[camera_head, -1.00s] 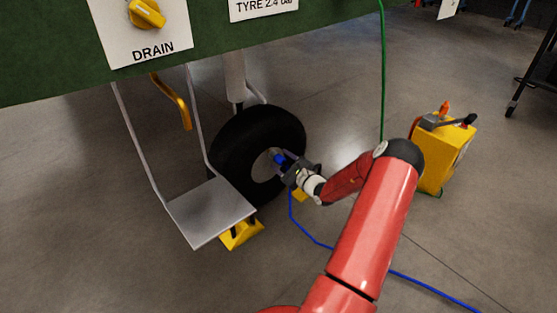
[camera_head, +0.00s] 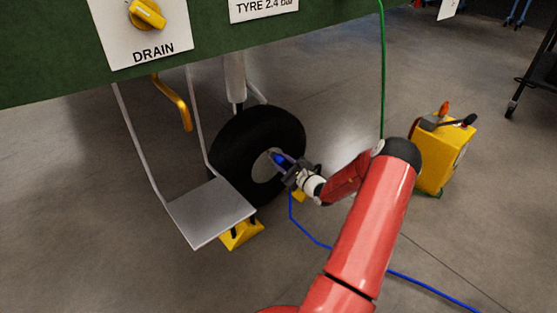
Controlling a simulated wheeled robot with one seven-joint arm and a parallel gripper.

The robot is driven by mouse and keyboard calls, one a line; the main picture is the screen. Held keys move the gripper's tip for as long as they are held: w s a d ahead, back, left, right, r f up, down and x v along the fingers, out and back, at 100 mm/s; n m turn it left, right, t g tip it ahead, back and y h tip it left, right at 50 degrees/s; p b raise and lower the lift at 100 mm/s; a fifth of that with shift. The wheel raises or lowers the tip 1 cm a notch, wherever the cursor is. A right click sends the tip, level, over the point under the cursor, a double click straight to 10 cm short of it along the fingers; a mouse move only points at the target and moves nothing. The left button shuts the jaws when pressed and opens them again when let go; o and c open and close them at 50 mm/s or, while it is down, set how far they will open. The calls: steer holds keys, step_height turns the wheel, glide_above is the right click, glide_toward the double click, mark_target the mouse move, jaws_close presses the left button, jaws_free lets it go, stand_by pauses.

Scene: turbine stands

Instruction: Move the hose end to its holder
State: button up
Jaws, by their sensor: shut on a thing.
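The blue hose end (camera_head: 279,158) is in my gripper (camera_head: 285,164), in front of the hub of the black wheel (camera_head: 232,138). My gripper is shut on it. From the gripper the blue hose (camera_head: 314,238) hangs down and runs along the floor to the lower right. I cannot tell whether the hose end touches the wheel hub. I cannot make out a holder for the hose end with certainty.
A yellow box (camera_head: 443,160) with a handle stands on the floor at right. A green line (camera_head: 383,75) hangs near it. Yellow chocks (camera_head: 241,234) sit by the wheel. A metal step (camera_head: 210,213) hangs at left under a green body (camera_head: 55,75) with a DRAIN sign. A dark cart stands at far right.

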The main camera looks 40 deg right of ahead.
mark_target(284, 163)
steer(key=shift+s, duration=0.75)
jaws_close()
steer(key=shift+s+d+p, duration=0.15)
steer(key=shift+s+p, duration=0.4)
steer(key=shift+s, duration=0.8)
